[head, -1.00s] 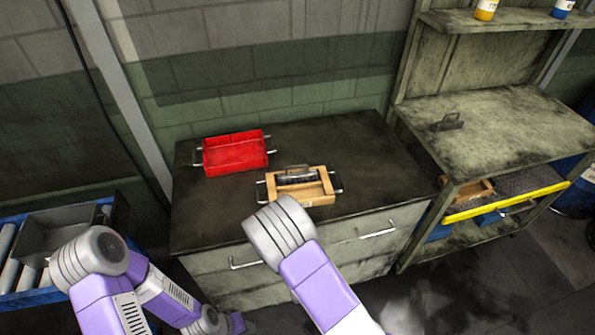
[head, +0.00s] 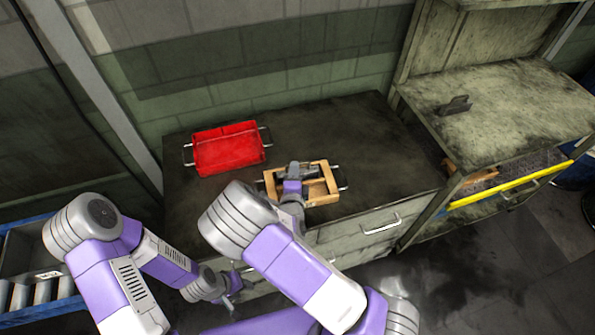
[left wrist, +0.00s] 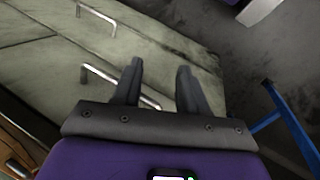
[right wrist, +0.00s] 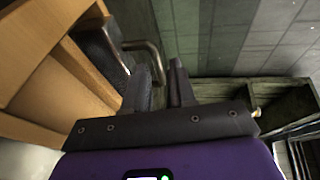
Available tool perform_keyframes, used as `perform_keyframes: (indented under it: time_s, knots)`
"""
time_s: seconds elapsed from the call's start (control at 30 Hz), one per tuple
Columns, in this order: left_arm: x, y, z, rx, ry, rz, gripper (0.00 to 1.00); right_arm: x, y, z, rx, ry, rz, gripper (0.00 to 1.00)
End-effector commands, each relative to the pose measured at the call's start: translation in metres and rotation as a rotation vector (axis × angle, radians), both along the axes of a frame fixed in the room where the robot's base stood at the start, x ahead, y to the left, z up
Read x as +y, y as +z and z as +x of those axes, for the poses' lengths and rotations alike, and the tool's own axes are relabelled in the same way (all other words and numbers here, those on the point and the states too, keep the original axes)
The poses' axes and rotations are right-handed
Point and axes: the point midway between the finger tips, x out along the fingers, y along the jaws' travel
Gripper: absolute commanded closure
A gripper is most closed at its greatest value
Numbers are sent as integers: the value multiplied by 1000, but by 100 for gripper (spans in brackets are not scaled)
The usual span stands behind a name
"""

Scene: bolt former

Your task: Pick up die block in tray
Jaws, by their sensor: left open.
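The die block (head: 312,172) is a dark metal block with a handle, lying in the wooden tray (head: 323,197) on the cabinet top. My right gripper (head: 292,174) is over the tray and partly hides the block. In the right wrist view, the block (right wrist: 101,50) is beside the fingers (right wrist: 160,82), and its metal handle (right wrist: 151,50) reaches down to the gap between them. Whether they grip it cannot be told. My left gripper (head: 232,290) is low in front of the drawers; in the left wrist view its fingers (left wrist: 158,75) are apart and empty.
A red tray (head: 228,150) with side handles stands left of the wooden tray. A workbench (head: 500,95) with a yellow-edged drawer (head: 510,185) is at the right. The cabinet top (head: 375,130) behind the wooden tray is clear.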

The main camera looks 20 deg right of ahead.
Motion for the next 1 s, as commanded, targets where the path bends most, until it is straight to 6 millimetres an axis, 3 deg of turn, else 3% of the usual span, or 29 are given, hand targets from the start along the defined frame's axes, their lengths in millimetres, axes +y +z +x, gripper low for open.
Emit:
perform_keyframes:
  time_s: [0.23, 0.53, 0.73, 1.0]
  knots:
    - [0, 2, 0, -1, 0, 0, 57, -14, -9, 32, 0, 0, -2, 75]
    - [0, 2, 0, -1, 0, 0, 57, -16, -11, 38, 1, 0, 0, 75]
    - [0, 2, 0, -1, 0, 0, 57, -16, -11, 38, 1, 0, 0, 100]
    - [0, 2, 0, -1, 0, 0, 57, -16, -11, 38, 1, 0, 0, 100]
